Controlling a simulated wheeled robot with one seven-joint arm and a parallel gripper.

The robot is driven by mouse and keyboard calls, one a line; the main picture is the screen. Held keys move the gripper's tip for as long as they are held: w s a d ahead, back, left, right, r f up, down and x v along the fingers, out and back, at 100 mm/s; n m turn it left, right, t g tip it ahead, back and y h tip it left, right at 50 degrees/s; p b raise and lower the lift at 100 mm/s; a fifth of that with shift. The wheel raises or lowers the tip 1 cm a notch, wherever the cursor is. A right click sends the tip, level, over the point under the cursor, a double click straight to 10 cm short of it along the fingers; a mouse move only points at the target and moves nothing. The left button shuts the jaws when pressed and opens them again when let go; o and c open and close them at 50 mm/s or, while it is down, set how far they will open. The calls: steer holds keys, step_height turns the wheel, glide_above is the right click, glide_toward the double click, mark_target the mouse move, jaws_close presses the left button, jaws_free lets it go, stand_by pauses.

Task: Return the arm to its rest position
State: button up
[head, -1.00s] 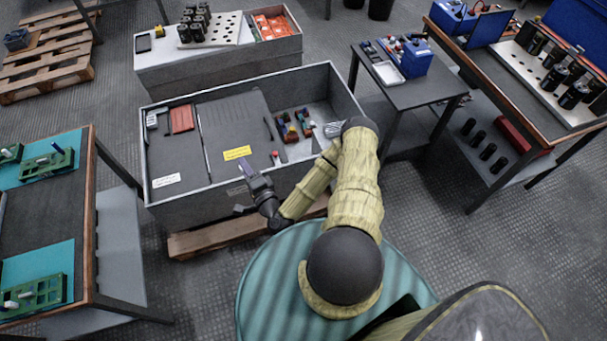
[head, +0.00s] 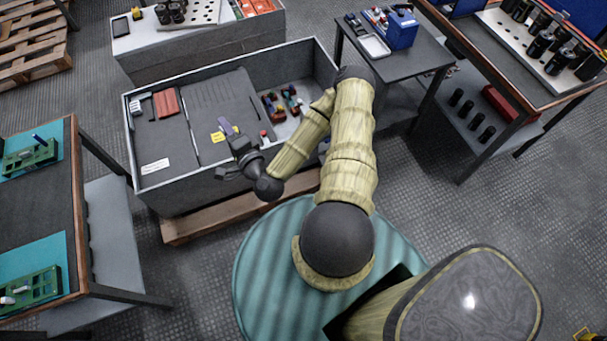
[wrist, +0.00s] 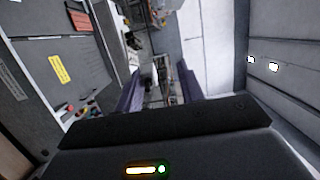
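My gripper (head: 226,150) is at the end of my bent arm (head: 345,150), over the front wall of the large grey bin (head: 235,178) in the head view. The wrist view shows its two purple fingers (wrist: 159,88) spread apart with a gap between them. I see nothing held in that gap, only distant background. The gripper looks clear of the bin, and it covers part of the yellow label inside. My forearm folds back from the elbow toward the left.
The bin holds a dark panel (head: 212,105), a red block (head: 165,102) and several small coloured parts. A small table (head: 425,62) stands at the back right. Workbenches flank me: one at left (head: 38,205), one at right (head: 485,65). Grey floor (head: 440,215) is open at right.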

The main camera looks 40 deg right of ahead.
steer(key=shift+a, duration=0.1)
steer(key=a+f+n+g+y, duration=0.2)
steer(key=a+n+g+y, duration=0.35)
steer(key=n, duration=0.45)
steer(key=s+d+r+n+g+h, duration=0.2)
steer(key=s+r+n+g, duration=0.2)
steer(key=s+r, duration=0.3)
steer(key=s+d+r+n+g+h, duration=0.3)
steer(key=s+r+g, duration=0.3)
steer(key=r, duration=0.5)
steer(key=shift+s+d+n, duration=0.3)
steer(key=shift+s+n, duration=0.2)
steer(key=shift+s, duration=0.25)
steer(key=shift+h, duration=0.25)
